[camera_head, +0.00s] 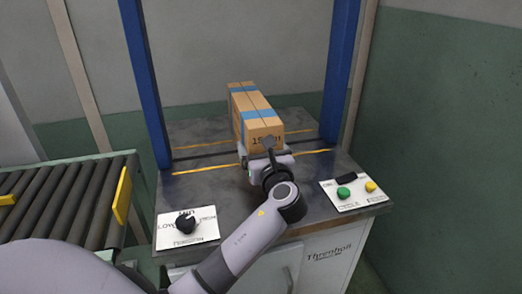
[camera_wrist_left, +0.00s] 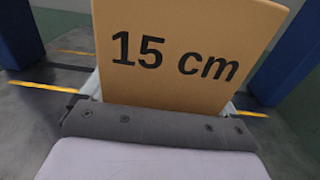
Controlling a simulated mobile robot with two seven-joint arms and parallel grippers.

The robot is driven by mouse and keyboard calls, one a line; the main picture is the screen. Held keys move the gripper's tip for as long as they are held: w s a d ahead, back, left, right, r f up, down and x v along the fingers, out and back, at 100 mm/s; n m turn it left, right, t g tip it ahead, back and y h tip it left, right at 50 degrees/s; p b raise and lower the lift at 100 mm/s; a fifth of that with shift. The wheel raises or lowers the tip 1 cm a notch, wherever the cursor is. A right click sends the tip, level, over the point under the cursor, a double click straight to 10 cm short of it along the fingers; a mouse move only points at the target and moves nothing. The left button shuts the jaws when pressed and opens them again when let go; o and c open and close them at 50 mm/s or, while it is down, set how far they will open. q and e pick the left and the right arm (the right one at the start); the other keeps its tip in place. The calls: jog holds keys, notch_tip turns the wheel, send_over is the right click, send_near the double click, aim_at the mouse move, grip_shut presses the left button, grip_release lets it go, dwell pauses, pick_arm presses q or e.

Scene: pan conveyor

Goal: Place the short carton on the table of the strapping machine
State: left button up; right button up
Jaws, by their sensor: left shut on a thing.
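The short carton (camera_head: 256,112) is brown with blue bands and lies lengthwise over the strapping machine's dark table (camera_head: 193,135), between the two blue posts. In the left wrist view, the carton's end face (camera_wrist_left: 185,50) fills the upper middle and reads "15 cm". My left gripper (camera_head: 267,156) is shut on the near end of the carton, and its fingers flank that end in the left wrist view (camera_wrist_left: 160,100). I cannot tell whether the carton's underside touches the table. My right gripper is not in view.
Blue posts rise at left (camera_head: 144,75) and right (camera_head: 340,70). Yellow lines cross the table. A dial panel (camera_head: 172,234) sits at the front left and a button panel (camera_head: 352,203) at the front right. A roller conveyor (camera_head: 65,205) stands left. Bare table flanks the carton.

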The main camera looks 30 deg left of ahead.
pick_arm(q)
jog(key=shift+r, duration=0.2)
jog(key=o, duration=1.3)
jog(key=shift+f, duration=0.2)
jog(key=shift+r, duration=0.15)
jog(key=p+v, duration=0.1)
jog(key=v, duration=1.1)
jog(key=shift+p, duration=0.35)
